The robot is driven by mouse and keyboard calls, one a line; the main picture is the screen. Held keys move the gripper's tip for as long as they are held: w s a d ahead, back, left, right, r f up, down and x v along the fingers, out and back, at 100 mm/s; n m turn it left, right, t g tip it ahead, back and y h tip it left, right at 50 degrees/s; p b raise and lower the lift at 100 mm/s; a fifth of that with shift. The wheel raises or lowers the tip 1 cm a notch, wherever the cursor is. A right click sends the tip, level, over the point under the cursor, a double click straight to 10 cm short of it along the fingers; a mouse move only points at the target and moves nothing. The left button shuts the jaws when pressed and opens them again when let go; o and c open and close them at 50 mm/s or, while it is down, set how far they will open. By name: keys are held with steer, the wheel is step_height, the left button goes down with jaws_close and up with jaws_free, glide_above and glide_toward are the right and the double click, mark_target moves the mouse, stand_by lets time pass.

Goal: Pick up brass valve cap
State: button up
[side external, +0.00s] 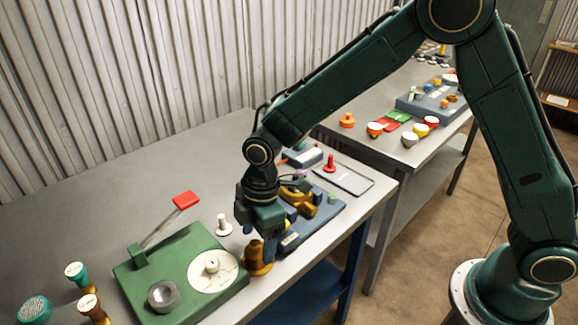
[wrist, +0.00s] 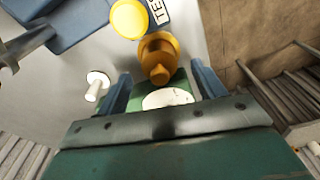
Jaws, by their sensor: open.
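A brass-coloured stepped piece, which looks like the brass valve cap (side external: 258,261), stands on the grey bench beside the green fixture's right edge. In the wrist view the brass piece (wrist: 158,58) shows just beyond the space between my fingers. My gripper (side external: 260,235) is above and close to it, pointing down, and hides its top in the side view. In the wrist view my gripper (wrist: 163,84) has its two blue-grey fingers apart, with no grip on the piece. I cannot tell whether a finger touches it.
The green fixture (side external: 190,254) has a white disc, a grey cup and a red-tipped lever (side external: 186,200). A white peg (side external: 222,226) stands close behind. A blue fixture (side external: 318,220) with brass parts lies to the right. Teal and brass knobs stand at the left.

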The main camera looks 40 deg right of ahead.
mark_target(256, 242)
steer(key=shift+w+a+f, duration=0.1)
steer(key=shift+a+f, duration=0.05)
steer(key=shift+f, duration=0.9)
steer(key=shift+a+f, duration=0.15)
steer(key=shift+f, duration=0.9)
steer(key=c, duration=1.2)
steer(key=shift+o, duration=0.2)
steer(key=shift+r, duration=0.2)
step_height(256, 242, up, 20)
steer(key=shift+f, duration=0.15)
